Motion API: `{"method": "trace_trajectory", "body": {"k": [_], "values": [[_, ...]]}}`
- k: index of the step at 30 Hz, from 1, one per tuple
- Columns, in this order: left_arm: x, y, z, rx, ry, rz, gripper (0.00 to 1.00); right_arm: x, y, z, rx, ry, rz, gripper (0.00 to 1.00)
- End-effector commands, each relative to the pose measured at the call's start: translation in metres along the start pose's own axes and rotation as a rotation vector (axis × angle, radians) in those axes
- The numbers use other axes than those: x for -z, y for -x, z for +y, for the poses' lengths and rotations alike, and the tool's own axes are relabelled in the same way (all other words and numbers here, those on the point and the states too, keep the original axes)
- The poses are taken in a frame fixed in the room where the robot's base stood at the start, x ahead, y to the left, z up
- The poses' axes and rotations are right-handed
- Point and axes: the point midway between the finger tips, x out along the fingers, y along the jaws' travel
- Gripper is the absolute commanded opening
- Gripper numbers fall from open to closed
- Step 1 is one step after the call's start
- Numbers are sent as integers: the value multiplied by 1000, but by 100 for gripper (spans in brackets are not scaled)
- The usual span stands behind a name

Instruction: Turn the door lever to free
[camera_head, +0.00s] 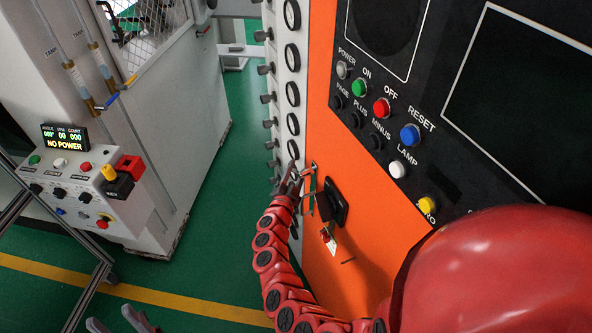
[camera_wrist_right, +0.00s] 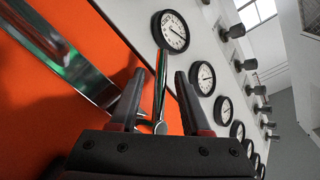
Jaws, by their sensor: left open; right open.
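The orange door (camera_head: 350,120) carries a black handle (camera_head: 335,204) on a narrow metal plate near its left edge. My right gripper (camera_head: 293,181) is at that edge, just left of the handle. In the right wrist view my right gripper (camera_wrist_right: 160,85) is open, with a shiny metal bar (camera_wrist_right: 161,92) showing between its fingers; I cannot tell whether they touch it. A broad shiny metal strip (camera_wrist_right: 70,60) stands out from the orange surface left of the fingers. My left gripper (camera_head: 117,323) is open and empty at the bottom left of the head view, partly cut off.
A small red and white tag (camera_head: 328,239) hangs below the handle. Round gauges (camera_head: 292,93) and black knobs line the pale strip beside the door. A control box (camera_head: 80,185) reading NO POWER stands at left. Green floor (camera_head: 215,215) lies open between.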

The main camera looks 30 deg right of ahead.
Motion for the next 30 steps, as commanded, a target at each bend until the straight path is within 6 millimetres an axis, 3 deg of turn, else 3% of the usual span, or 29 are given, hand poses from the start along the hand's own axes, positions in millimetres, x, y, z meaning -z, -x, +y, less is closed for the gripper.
{"method": "trace_trajectory", "body": {"k": [8, 15, 16, 30], "values": [[0, 0, 0, 0, 0, 0, 50, 0, -1, 0, 0, 0, 1, 45], [0, 0, 0, 0, 0, 0, 50, 1, -1, 0, 0, -1, 2, 2], [0, 0, 0, 0, 0, 0, 50, 1, -1, 0, 0, -1, 2, 0], [0, 0, 0, 0, 0, 0, 50, 1, -1, 0, 0, -1, 2, 0]]}}
